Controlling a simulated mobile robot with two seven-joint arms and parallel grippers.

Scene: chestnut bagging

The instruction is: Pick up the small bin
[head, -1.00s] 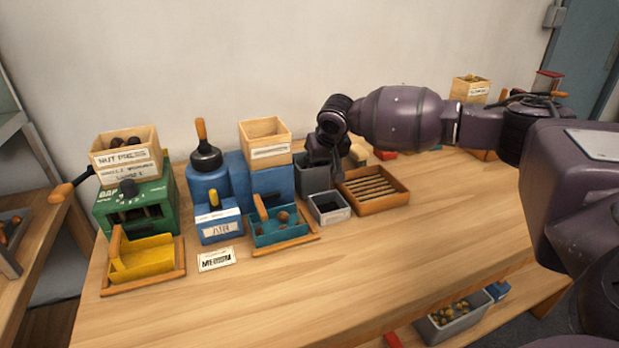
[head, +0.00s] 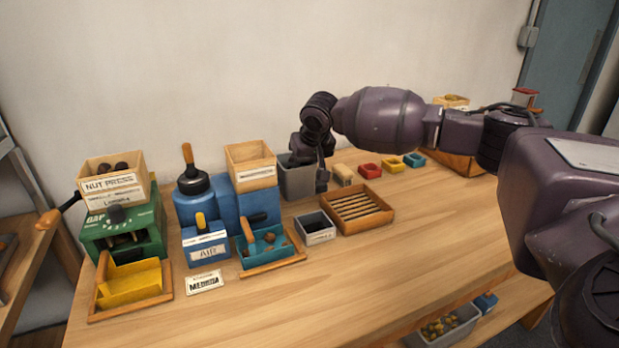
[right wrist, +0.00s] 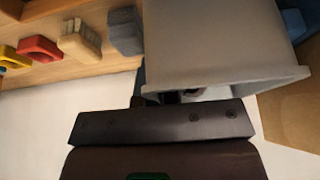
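The small bin (head: 298,181) is a grey, open-topped box near the wall, right of the blue machine. In the right wrist view its pale grey wall (right wrist: 220,45) fills the upper middle. My right gripper (head: 322,180) is at the bin's right side, and its fingers straddle the wall, one inside and one outside. In the right wrist view the gripper (right wrist: 165,97) appears shut on the rim. The bin looks raised a little off the table, though its underside is hard to see. My left gripper is out of view.
A small labelled grey tray (head: 315,230) and a slotted wooden tray (head: 388,213) stand in front. The blue machine (head: 258,207) is close on the left. The table's front (head: 350,285) is clear.

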